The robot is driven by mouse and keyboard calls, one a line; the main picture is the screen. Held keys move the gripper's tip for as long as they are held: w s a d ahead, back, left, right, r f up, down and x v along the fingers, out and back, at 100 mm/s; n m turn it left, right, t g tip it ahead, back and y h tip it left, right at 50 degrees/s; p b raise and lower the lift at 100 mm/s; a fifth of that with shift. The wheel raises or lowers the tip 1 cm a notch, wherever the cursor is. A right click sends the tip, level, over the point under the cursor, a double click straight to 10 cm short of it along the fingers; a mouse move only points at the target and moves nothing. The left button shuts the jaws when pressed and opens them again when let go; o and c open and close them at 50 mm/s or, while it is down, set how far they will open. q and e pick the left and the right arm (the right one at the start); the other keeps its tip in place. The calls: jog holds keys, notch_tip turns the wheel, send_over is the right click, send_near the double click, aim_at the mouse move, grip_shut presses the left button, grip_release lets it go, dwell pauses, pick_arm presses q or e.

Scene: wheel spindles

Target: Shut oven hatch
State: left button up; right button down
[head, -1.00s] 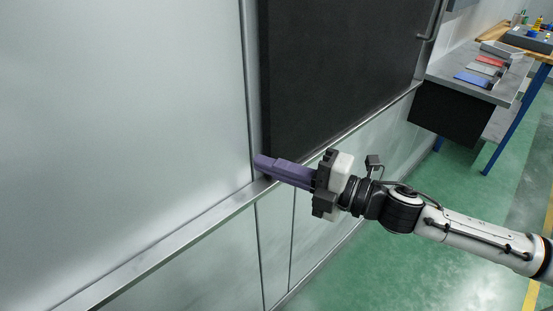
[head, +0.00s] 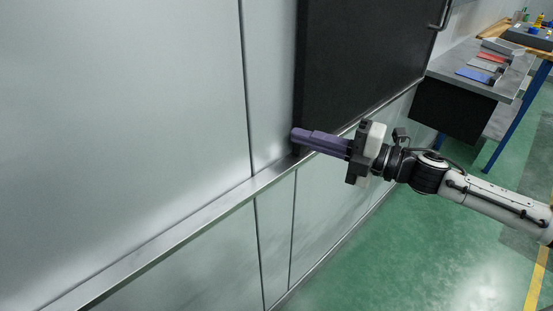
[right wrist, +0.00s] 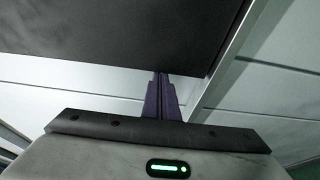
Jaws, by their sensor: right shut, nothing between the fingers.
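The oven hatch (head: 365,60) is a large black panel against the metal wall, upright, with its lower edge along a metal rail. A bar handle (head: 437,16) shows at its far right side. My right gripper (head: 295,136) has purple fingers closed together and empty. Its fingertips are at the lower left corner of the hatch, just above the rail. In the right wrist view the fingertips (right wrist: 160,76) reach the edge of the black hatch (right wrist: 110,35); whether they touch it I cannot tell. My left gripper is out of view.
A metal rail (head: 215,207) runs along the wall under the hatch. To the right stands a grey table (head: 470,68) with red and blue flat pieces, and a wooden bench behind it. The green floor (head: 400,245) in front of the wall is clear.

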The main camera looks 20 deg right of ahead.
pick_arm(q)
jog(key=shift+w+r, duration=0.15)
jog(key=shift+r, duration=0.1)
pick_arm(e)
jog(key=shift+w+d+r, duration=0.15)
jog(key=shift+w+d, duration=0.05)
jog(key=shift+d, duration=0.25)
jog(key=shift+w+d, duration=0.1)
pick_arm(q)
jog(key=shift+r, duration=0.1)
pick_arm(e)
jog(key=shift+r, duration=0.1)
jog(key=shift+a, duration=0.3)
pick_arm(q)
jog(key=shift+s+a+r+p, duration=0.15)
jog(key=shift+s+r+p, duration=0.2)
jog(key=shift+p, duration=0.5)
pick_arm(e)
jog(key=s+d, duration=0.2)
jog(key=s, duration=0.7)
jog(key=shift+s+d+f, duration=0.2)
jog(key=shift+s+d, duration=0.1)
jog(key=shift+d, duration=0.05)
